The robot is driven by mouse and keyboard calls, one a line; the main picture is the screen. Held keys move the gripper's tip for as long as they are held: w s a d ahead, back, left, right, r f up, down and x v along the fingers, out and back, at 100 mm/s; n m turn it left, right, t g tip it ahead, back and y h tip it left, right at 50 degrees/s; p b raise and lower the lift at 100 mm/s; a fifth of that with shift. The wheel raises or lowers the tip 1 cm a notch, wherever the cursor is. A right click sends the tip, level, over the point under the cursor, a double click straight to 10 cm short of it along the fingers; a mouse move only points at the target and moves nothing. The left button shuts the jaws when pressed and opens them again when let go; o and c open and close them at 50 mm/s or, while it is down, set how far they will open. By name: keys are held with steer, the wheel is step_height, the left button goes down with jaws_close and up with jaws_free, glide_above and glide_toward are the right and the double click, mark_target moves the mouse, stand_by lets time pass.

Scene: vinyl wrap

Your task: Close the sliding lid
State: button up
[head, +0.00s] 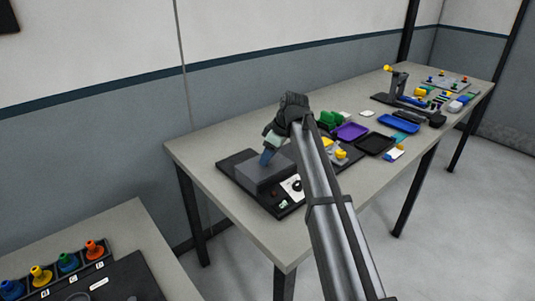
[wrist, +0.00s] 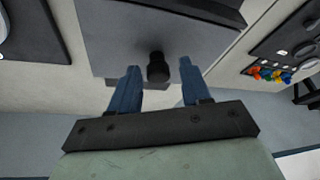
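The sliding lid is a flat grey panel (wrist: 115,35) with a short black knob (wrist: 157,70), seen close up in the wrist view. In the head view the grey lid or box top (head: 255,176) sits on a black base board on the table. My gripper (head: 266,158) is just above it, pointing down. In the wrist view my gripper (wrist: 159,73) has its two blue fingers apart, one on each side of the knob, with a gap on both sides. I cannot tell how deep the knob sits between them. My arm hides part of the board.
The black base board (head: 283,211) also carries a white dial panel (head: 291,188). Beyond my arm are a purple tray (head: 350,132), a black tray (head: 376,144) and a blue tray (head: 399,124). Colored knobs (head: 68,262) stand on another table at lower left.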

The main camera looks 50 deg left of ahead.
steer(key=shift+o, duration=0.5)
steer(key=shift+a, duration=0.1)
steer(key=shift+r, duration=0.1)
steer(key=shift+w+r, duration=0.1)
steer(key=shift+r, duration=0.1)
steer(key=v, duration=1.3)
steer(key=shift+r, duration=0.1)
